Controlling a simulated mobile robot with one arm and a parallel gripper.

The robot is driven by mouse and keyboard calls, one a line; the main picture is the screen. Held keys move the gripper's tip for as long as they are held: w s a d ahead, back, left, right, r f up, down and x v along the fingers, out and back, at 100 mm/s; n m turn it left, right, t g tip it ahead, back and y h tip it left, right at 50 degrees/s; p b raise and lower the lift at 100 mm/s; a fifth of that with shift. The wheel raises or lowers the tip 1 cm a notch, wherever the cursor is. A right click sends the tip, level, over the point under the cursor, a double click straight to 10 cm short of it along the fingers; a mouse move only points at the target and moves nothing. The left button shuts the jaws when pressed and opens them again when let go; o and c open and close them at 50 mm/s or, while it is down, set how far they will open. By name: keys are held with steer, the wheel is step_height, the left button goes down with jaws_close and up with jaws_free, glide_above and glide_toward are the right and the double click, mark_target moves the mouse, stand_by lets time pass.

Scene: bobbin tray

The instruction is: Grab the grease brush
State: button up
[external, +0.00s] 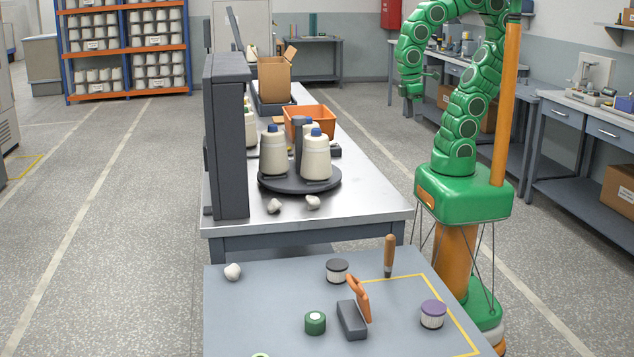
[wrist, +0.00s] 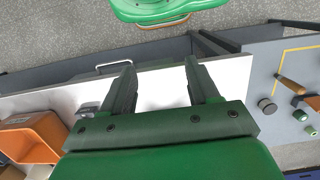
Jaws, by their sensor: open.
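The likely grease brush (external: 389,252), with a wooden handle and dark lower end, stands near the back edge of the near grey table, by the yellow line. Its brown handle also shows at the right of the wrist view (wrist: 291,85). My gripper (external: 429,75) hangs high at the end of the curled green arm, well above and behind the brush. In the wrist view my gripper (wrist: 158,64) has its two dark fingers wide apart with nothing between them.
A dark block with an orange handle (external: 351,318) and dark-grey (external: 337,271), green (external: 315,323) and purple-topped (external: 433,314) round items share the near table (external: 255,310). Behind it, a long bench (external: 370,206) carries large bobbins (external: 315,157) and an orange bin (external: 311,117).

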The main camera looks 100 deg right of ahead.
mark_target(393, 245)
steer(key=w+a+f+m+g+y, duration=0.25)
steer(key=w+a+y, duration=0.35)
steer(key=a, duration=0.9)
steer(key=w+a+f+m+g+y, duration=0.1)
steer(key=w+a+f+m+y, duration=0.25)
steer(key=w+a, duration=0.75)
steer(key=w+a+f+m+t+y, duration=0.2)
steer(key=w+a+f+m, duration=0.1)
steer(key=a+f+m, duration=0.4)
steer(key=w+a+f+m+t+y, duration=0.1)
steer(key=w+a+f+m+y, duration=0.15)
steer(key=w+a+f, duration=0.4)
steer(key=shift+m+h, duration=0.35)
steer(key=shift+h, duration=0.05)
steer(key=s+a+f, duration=0.1)
steer(key=s+f, duration=0.1)
steer(key=s+a+f, duration=0.2)
steer(key=shift+a+f, duration=0.25)
steer(key=shift+x, duration=0.9)
steer(key=shift+c, duration=0.2)
